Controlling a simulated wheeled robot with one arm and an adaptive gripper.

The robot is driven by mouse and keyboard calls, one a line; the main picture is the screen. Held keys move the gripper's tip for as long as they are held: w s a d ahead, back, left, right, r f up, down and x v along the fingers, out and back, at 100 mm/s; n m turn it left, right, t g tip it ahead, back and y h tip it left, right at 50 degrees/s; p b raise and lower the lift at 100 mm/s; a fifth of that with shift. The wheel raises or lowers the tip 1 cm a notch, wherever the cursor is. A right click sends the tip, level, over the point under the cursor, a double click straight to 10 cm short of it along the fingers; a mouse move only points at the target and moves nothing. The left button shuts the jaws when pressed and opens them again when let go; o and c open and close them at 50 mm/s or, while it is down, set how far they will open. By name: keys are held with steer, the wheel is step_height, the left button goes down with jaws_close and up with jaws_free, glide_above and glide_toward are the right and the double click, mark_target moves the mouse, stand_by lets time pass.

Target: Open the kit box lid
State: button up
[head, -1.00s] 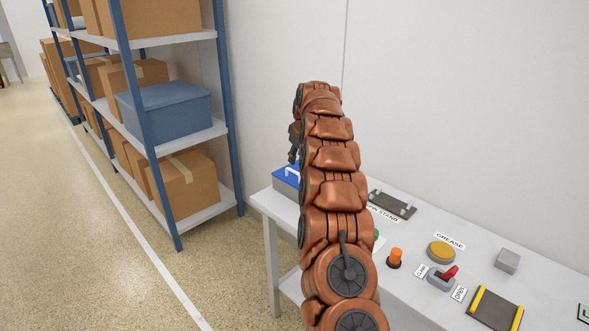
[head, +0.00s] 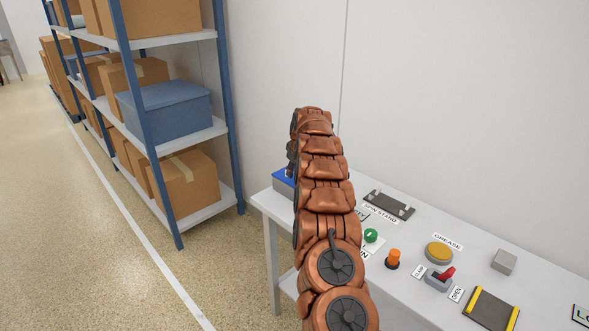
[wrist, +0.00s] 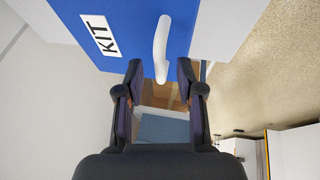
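The kit box has a blue lid (wrist: 120,30) with a white KIT label (wrist: 100,34) and a curved white handle (wrist: 160,48). The lid looks closed. In the head view only a small part of the kit box (head: 283,187) shows at the table's left end, the rest hidden behind my arm. My gripper (wrist: 160,72) is open in the wrist view, with one finger on each side of the handle's near end. Nothing is held. I cannot tell whether a finger touches the handle. In the head view my gripper is mostly hidden behind my arm.
The white table (head: 415,268) carries a spin stand (head: 389,205), a green knob (head: 371,235), an orange knob (head: 393,259), a yellow grease button (head: 439,252) and a red-handled switch (head: 440,277). A shelf rack (head: 170,138) with boxes stands left of the table.

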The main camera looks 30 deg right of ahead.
jaws_close()
stand_by(0.7)
